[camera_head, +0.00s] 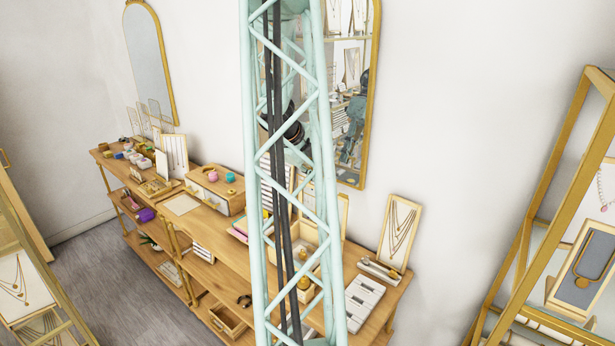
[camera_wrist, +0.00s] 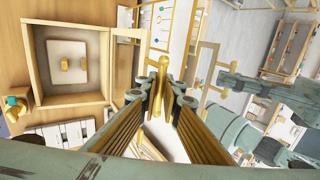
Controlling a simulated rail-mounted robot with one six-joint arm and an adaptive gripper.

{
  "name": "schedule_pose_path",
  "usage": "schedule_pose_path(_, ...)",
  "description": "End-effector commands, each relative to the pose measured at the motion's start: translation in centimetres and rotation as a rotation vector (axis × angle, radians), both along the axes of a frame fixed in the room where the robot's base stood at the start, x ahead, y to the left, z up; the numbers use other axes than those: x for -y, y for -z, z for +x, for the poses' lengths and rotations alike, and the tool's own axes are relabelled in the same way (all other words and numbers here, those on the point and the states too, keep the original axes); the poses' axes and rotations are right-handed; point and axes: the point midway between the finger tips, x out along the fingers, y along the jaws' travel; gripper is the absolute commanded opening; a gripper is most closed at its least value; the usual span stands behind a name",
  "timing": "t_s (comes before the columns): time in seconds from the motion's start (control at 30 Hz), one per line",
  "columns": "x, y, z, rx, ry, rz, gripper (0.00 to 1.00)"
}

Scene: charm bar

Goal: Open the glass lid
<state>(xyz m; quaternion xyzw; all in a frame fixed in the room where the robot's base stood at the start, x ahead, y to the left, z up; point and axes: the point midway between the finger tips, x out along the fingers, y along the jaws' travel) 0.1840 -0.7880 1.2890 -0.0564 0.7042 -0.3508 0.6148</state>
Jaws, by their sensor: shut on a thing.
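The display box (camera_wrist: 36,72) is a square wooden case in the left of the wrist view, with a pale pad and gold pieces inside. The glass lid (camera_wrist: 144,45) shows as a thin wooden frame beside the box's right side, tilted up and away from its opening. My gripper (camera_wrist: 156,100) is shut on the lid's small gold handle (camera_wrist: 161,72). In the head view, the box (camera_head: 311,240) stands on the wooden counter, partly behind my lattice column. My gripper is mostly hidden there.
The wooden counter (camera_head: 384,303) carries a necklace stand (camera_head: 399,232) and a pale sectioned tray (camera_head: 362,303) right of the box. A wooden drawer box (camera_head: 214,190) stands to the left. A gold-framed mirror (camera_head: 371,100) hangs behind. A gold-framed display rack is at far right.

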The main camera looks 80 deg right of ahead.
Motion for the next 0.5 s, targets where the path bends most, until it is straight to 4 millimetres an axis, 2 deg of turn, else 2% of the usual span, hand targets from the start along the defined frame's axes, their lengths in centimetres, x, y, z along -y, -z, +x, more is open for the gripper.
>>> schedule_pose_path(0.23,0.8,0.1,-1.9,0.017,0.013,0.031,0.0)
schedule_pose_path(0.4,0.7,0.2,-2.0,0.017,0.014,0.035,0.0)
schedule_pose_path(0.43,0.7,0.2,-1.9,0.017,0.014,0.035,0.07)
schedule_pose_path(0.5,0.7,0.2,-2.0,0.017,0.014,0.035,0.13)
